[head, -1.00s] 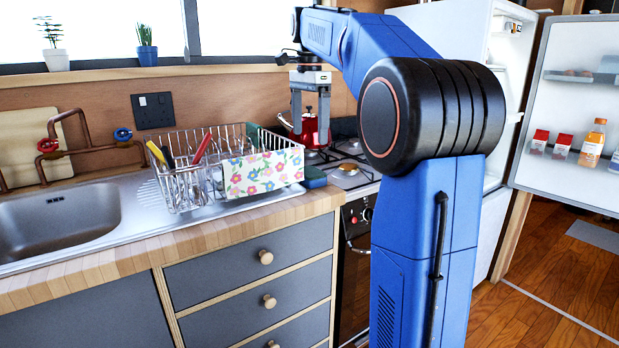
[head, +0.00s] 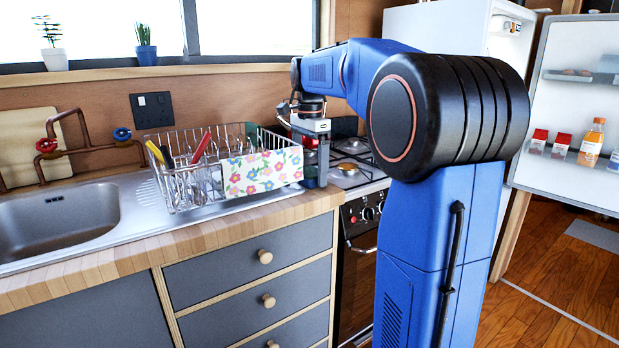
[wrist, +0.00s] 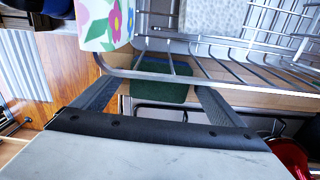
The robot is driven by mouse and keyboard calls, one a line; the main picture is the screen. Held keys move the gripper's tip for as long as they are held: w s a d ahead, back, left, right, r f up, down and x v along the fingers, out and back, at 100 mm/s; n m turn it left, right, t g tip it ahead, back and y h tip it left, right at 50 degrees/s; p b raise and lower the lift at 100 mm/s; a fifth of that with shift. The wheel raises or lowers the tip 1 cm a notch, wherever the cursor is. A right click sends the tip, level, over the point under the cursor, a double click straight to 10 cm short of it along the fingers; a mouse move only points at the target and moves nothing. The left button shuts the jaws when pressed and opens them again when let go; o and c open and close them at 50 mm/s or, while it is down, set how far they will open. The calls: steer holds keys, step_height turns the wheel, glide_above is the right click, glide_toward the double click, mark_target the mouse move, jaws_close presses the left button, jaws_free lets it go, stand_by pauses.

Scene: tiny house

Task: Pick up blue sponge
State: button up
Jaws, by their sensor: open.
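The sponge (wrist: 160,90) shows in the wrist view as a dark green block with a blue strip along its far edge. It lies on the wooden counter beside the dish rack, partly behind the rack's wires. My gripper (wrist: 157,84) is open, with one finger to each side of the sponge. I cannot tell whether either finger touches it. In the head view my gripper (head: 316,176) points down at the right end of the rack, close to the counter, and mostly hides the sponge.
The wire dish rack (head: 190,188), with a floral panel (head: 262,172) and utensils, stands right beside my gripper. The red kettle (wrist: 290,158) and stove (head: 350,172) are close on the other side. The sink (head: 60,215) is at the left.

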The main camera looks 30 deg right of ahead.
mark_target(309, 171)
steer(key=shift+f, duration=0.15)
steer(key=c, duration=1.1)
step_height(309, 171, up, 18)
steer(key=o, duration=0.5)
steer(key=shift+c, duration=0.2)
steer(key=c, duration=0.4)
